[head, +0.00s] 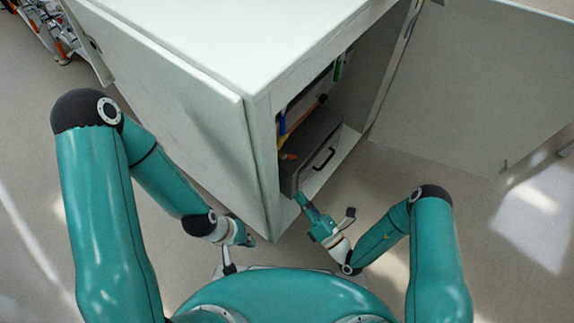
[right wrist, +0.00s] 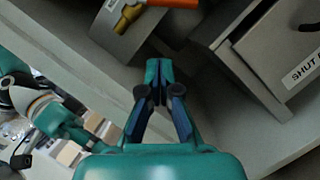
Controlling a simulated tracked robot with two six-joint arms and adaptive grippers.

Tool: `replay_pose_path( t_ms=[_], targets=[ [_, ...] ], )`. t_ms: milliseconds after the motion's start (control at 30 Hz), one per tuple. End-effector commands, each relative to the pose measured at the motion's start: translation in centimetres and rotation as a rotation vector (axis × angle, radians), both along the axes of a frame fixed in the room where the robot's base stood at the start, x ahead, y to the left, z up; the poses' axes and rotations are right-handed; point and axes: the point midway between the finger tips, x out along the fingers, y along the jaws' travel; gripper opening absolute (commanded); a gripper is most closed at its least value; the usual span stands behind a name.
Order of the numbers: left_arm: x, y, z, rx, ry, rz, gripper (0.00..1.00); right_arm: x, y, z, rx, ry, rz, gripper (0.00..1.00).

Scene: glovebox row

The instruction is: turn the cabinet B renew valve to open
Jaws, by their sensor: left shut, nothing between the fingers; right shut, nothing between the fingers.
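A valve with an orange lever (right wrist: 172,3) and a brass body (right wrist: 127,17) shows at the top of the right wrist view, on a grey block. A small orange part (head: 289,156) inside the open cabinet (head: 262,150) in the head view may be the same lever. No cabinet letter is readable. My right gripper (head: 301,198) is shut and empty at the cabinet's open front; in the right wrist view its fingertips (right wrist: 158,66) are below the lever, apart from it. My left gripper (head: 251,239) is shut and empty, outside the cabinet's near corner.
The open door (head: 480,90) stands out to the right. A grey box with a black handle (head: 324,158) is inside the cabinet. A label reading "SHUT" (right wrist: 302,70), partly cut off, is on a grey front at right. Floor (head: 440,190) between door and arm is clear.

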Motion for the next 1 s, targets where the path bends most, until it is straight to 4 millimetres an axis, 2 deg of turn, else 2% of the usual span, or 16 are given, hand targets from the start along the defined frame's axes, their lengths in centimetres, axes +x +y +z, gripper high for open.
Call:
replay_pose_path(
  t_ms=[100, 233, 367, 700, 1000],
  targets=[
    [0.0, 0.0, 0.3, 0.0, 0.0, 0.0, 0.0, 0.6, -1.4, -0.5, 0.084, 0.06, -0.1, 0.0],
    [0.0, 0.0, 0.2, 0.0, 0.0, 0.0, 0.0, 1.4, -1.5, -0.5, 0.108, 0.073, -0.131, 0.0],
    [0.0, 0.0, -0.1, 0.0, 0.0, 0.0, 0.0, 2.7, -0.6, 0.0, 0.107, 0.07, -0.129, 0.0],
    [0.0, 0.0, -1.1, 0.0, 0.0, 0.0, 0.0, 7.3, 2.3, 1.3, 0.106, 0.066, -0.131, 0.0],
    [0.0, 0.0, -1.4, 0.0, 0.0, -0.001, 0.0, 8.9, 3.2, 1.8, 0.106, 0.072, -0.133, 0.0]
  ],
)
